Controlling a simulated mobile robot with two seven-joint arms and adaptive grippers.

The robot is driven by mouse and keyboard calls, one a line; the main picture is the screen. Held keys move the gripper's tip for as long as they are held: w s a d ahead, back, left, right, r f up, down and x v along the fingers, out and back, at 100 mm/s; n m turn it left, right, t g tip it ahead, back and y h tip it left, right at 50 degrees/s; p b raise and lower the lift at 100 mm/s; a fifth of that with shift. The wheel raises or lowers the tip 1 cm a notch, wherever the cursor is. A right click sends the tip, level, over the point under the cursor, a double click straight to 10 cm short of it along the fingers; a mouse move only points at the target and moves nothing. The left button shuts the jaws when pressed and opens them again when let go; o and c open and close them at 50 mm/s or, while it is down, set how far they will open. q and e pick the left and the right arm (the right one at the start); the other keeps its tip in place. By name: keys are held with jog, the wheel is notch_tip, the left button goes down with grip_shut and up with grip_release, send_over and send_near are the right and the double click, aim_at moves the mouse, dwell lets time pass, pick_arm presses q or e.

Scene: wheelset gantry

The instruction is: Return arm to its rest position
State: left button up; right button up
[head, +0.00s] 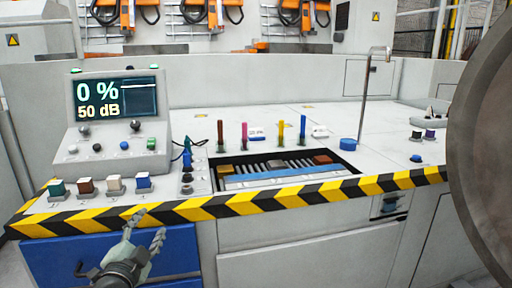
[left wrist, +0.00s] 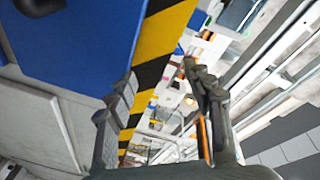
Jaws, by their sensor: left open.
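My left gripper (head: 146,232) is at the lower left of the head view, in front of the blue drawer front (head: 60,258) and near the striped front edge of the console. Its two fingers are apart with nothing between them. In the left wrist view the fingers of the left gripper (left wrist: 158,95) stand apart on either side of the yellow-black striped edge (left wrist: 150,75), which lies beyond them. My right gripper is not in the head view.
The console (head: 290,225) carries a display box (head: 115,105), several coloured push buttons, a recessed tray (head: 235,182) and a bent metal pipe (head: 366,95). A large round metal disc (head: 485,150) blocks the right side. Orange machines (head: 215,15) stand behind.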

pick_arm(q)
jog(key=s+a+f+n+g+y, duration=0.1)
jog(key=s+a+f+n+g, duration=0.2)
jog(key=s+f, duration=0.6)
jog(key=s+f+n+g+y, duration=0.1)
jog(key=s+f+n+g, duration=0.4)
jog(key=f, duration=0.7)
jog(key=s+d+f+g, duration=0.1)
jog(key=s+f+g, duration=0.2)
jog(key=s, duration=0.6)
jog(key=s+d+f+n+g+h, duration=0.1)
jog(key=s+f+g, duration=0.2)
jog(key=s+f, duration=0.4)
jog(key=s, duration=0.2)
jog(key=shift+s+d+f+g, duration=0.25)
jog(key=shift+s+f+g, duration=0.15)
